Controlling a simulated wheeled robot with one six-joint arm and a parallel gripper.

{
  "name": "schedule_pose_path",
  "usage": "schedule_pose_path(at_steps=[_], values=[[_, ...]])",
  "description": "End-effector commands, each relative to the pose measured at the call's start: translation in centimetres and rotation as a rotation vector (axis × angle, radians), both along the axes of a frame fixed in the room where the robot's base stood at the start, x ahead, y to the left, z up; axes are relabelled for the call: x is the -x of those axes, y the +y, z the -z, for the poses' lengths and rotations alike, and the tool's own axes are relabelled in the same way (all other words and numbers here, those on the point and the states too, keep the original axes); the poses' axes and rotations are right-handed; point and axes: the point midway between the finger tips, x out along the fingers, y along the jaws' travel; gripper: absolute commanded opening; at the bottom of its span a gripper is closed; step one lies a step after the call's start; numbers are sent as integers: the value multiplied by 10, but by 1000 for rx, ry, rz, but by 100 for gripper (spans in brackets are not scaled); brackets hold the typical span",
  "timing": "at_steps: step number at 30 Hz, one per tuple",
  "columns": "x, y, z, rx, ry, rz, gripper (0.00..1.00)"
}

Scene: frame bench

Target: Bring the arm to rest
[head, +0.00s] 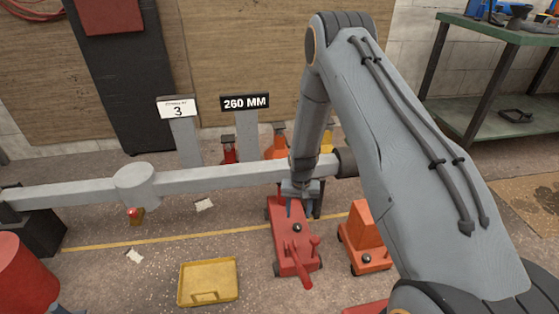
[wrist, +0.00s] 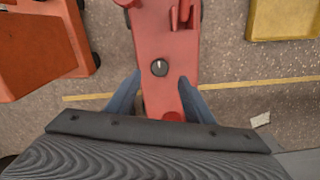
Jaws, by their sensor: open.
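My arm reaches from the lower right of the head view, bends at the top and hangs down to my gripper (head: 303,206). The gripper points down at the far end of a red trolley jack (head: 293,240). In the wrist view my gripper (wrist: 160,76) is open, with one blue-grey finger on each side of the red jack (wrist: 164,40). A round black knob on the jack shows between the fingertips. I cannot tell how far the fingertips are above the jack or whether they touch it.
A grey frame rail (head: 230,178) crosses behind and close beside my gripper. An orange jack (head: 366,240) stands right of the red one. A yellow tray (head: 208,297) lies on the floor at front left. A green bench (head: 490,32) stands at the back right.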

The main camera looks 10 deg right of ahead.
Motion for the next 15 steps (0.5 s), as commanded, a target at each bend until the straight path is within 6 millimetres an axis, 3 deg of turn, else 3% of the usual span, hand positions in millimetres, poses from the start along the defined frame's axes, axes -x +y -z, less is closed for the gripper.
schedule_pose_path(at_steps=[4,7,11,15], values=[[-1,5,-7,0,-3,-9,48],[0,21,-29,-2,-8,-40,48],[9,59,-80,-6,-14,-114,48],[31,102,-140,-13,-20,-207,48]])
